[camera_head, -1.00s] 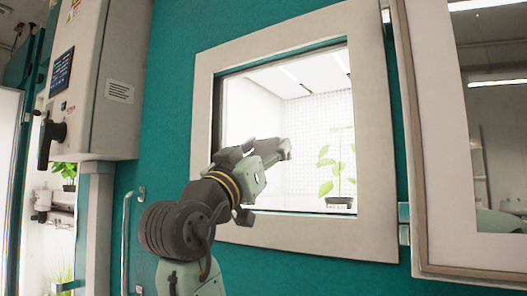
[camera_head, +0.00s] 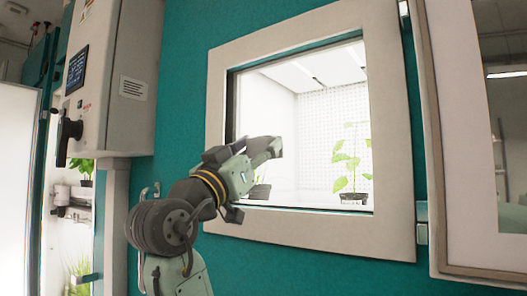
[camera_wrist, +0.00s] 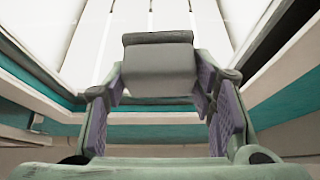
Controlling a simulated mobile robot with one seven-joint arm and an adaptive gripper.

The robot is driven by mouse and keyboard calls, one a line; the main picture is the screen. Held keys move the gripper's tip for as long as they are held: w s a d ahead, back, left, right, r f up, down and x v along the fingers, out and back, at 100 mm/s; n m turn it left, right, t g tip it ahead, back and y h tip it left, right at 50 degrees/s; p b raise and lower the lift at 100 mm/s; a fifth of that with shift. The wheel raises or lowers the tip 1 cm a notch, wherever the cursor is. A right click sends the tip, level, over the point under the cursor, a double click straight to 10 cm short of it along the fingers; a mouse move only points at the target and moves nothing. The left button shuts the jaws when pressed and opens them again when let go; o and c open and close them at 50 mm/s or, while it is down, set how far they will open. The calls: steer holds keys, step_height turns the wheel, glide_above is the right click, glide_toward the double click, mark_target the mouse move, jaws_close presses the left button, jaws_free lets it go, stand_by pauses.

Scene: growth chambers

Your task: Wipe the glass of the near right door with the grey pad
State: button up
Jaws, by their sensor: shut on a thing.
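The glass (camera_head: 305,95) is a pane in a broad pale frame (camera_head: 395,150) on a teal door (camera_head: 185,75). My gripper (camera_head: 270,148) is in front of the lower left part of the glass in the head view. In the wrist view my gripper (camera_wrist: 160,95) is shut on the grey pad (camera_wrist: 158,70), which sits between the purple-lined fingers. The pad is hard to tell from the gripper in the head view. I cannot tell whether it touches the glass.
Leafy plants (camera_head: 350,160) stand in the bright chamber behind the glass. A control box (camera_head: 125,75) juts out at the left. A second framed pane (camera_head: 510,100) is at the right edge. A handle (camera_head: 150,192) is near my arm.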

steer(key=s+a, duration=0.4)
steer(key=s, duration=0.2)
steer(key=shift+b, duration=0.45)
steer(key=shift+a, duration=0.15)
